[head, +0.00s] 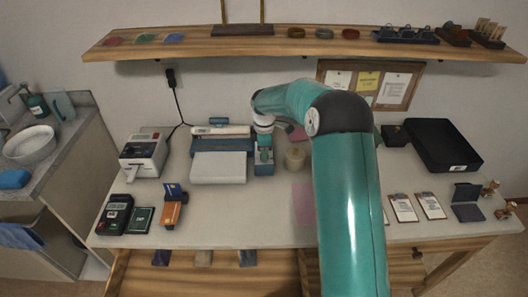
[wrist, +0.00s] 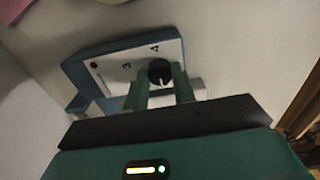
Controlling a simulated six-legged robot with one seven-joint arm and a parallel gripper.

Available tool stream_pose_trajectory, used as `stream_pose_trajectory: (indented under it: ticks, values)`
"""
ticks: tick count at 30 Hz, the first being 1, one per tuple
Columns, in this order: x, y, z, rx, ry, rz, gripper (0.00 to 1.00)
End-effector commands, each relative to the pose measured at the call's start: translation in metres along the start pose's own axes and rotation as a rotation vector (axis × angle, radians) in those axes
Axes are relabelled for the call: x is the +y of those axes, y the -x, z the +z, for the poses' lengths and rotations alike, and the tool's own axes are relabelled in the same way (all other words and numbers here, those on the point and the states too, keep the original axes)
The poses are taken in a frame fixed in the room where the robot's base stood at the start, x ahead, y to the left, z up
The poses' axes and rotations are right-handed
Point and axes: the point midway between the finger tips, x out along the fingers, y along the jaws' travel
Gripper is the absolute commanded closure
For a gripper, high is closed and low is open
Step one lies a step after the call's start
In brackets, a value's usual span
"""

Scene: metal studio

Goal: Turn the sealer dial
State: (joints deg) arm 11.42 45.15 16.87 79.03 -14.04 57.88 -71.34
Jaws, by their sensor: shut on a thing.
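The sealer (head: 222,146) is a blue and white machine on the workbench, left of my arm in the head view. In the wrist view its blue housing (wrist: 88,78) carries a white panel with printed figures, including 3 and 4, and a red spot. The dial (wrist: 159,72) is a round black knob with a pale pointer mark. My gripper (wrist: 160,80) has its two green fingers on either side of the dial and is shut on it. In the head view my gripper (head: 264,157) is at the sealer's right end; the dial is hidden there.
A label printer (head: 143,155) and a card terminal (head: 115,214) stand at the left. A cream candle-like jar (head: 294,157) stands close to the right of my gripper. A wooden shelf (head: 290,44) runs above the bench. A black tray (head: 442,146) lies at the right.

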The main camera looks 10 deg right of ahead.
Motion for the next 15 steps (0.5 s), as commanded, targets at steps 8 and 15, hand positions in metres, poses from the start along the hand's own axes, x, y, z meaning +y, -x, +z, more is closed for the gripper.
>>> stream_pose_trajectory:
  ticks: [8,15]
  values:
    - [0.0002,0.0005,0.0005,-0.001,0.002,0.001,0.97]
    - [0.0002,0.0004,0.0003,-0.001,0.001,0.001,0.52]
